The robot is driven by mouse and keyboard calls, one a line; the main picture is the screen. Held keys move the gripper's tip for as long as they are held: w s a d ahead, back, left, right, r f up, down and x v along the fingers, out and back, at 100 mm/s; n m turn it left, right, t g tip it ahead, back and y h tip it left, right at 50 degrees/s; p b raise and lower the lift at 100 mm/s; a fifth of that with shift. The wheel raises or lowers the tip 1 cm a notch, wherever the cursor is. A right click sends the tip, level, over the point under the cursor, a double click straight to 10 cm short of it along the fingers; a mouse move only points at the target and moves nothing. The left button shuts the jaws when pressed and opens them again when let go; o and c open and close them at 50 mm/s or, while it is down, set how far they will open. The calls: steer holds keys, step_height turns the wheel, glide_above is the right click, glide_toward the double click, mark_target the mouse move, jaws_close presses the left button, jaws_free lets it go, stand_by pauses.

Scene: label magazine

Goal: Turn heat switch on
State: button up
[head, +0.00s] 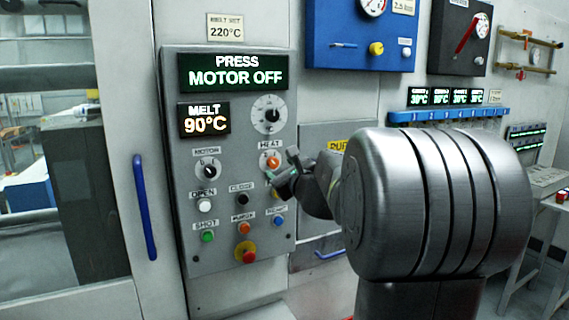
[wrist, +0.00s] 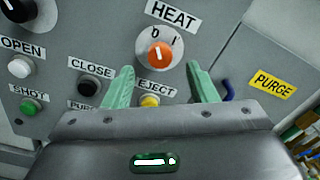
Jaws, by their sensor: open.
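The HEAT switch (head: 272,161) is a small orange knob on a white round plate on the grey control panel. In the wrist view the knob (wrist: 161,55) has a pale line pointing roughly up, nearer the 0 mark than the I mark. My gripper (head: 284,178) is just right of and below the switch in the head view. In the wrist view my gripper (wrist: 161,74) has its green fingers spread, one on each side of the knob's line, with nothing between them. I cannot tell the remaining distance to the knob.
The MOTOR knob (head: 207,170) is left of HEAT. Below are several push buttons, including the yellow EJECT button (wrist: 149,101) and a red stop button (head: 246,252). The displays (head: 235,72) read PRESS MOTOR OFF and MELT 90°C. A blue handle (head: 145,207) is at left.

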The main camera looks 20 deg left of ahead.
mark_target(274, 164)
steer(key=shift+p+x, duration=0.45)
steer(key=shift+x, duration=2.15)
steer(key=shift+c, duration=0.2)
steer(key=c, duration=0.9)
